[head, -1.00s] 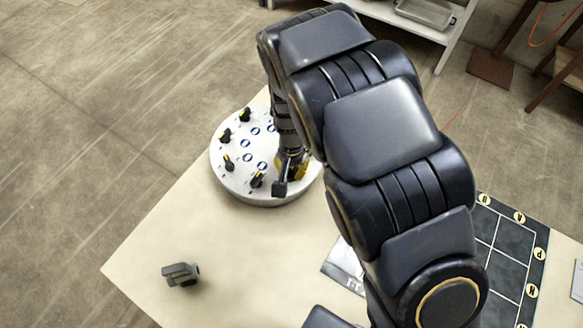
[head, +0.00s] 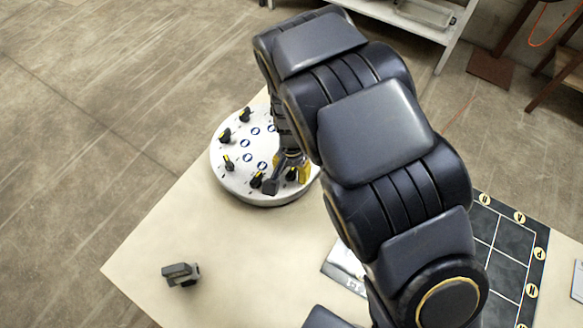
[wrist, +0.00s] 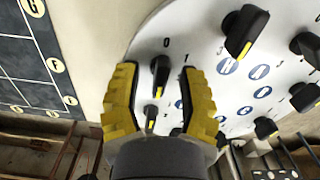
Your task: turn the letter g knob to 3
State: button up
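A round white panel (head: 232,178) carries several black knobs with yellow pointer marks, and blue oval letter badges too small to read for certain. My gripper (wrist: 159,68) is open, with one yellow-ridged finger on each side of a black knob (wrist: 160,76). Gaps show between the knob and both fingers. The knob's yellow mark points down in the wrist view, and small numbers, including 0 and 1, are printed near it. I cannot tell which letter it bears. In the head view my gripper (head: 288,178) is at the panel's front right, partly hidden by my arm.
Another knob (wrist: 151,117) is close below the one between my fingers, and a larger knob (wrist: 243,30) is to the right. A grey-black block (head: 181,274) lies on the beige table (head: 230,250). A dark lettered board (head: 505,255) lies at the right.

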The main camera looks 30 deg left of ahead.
aim_at(292, 170)
jog(key=shift+r, duration=0.15)
notch_tip(292, 170, up, 12)
dwell(0.6)
dwell(0.4)
jog(key=d+r+m, duration=0.1)
jog(key=d+r, duration=0.3)
jog(key=d, duration=0.4)
jog(key=d+r, duration=0.3)
jog(key=d, duration=0.5)
jog(key=s+d+r+g, duration=0.1)
jog(key=s+d+r, duration=0.2)
jog(key=s+d, duration=1)
jog(key=shift+s+r+g, duration=0.15)
jog(key=shift+s+g, duration=0.25)
jog(key=shift+s, duration=0.35)
jog(key=shift+d, duration=0.1)
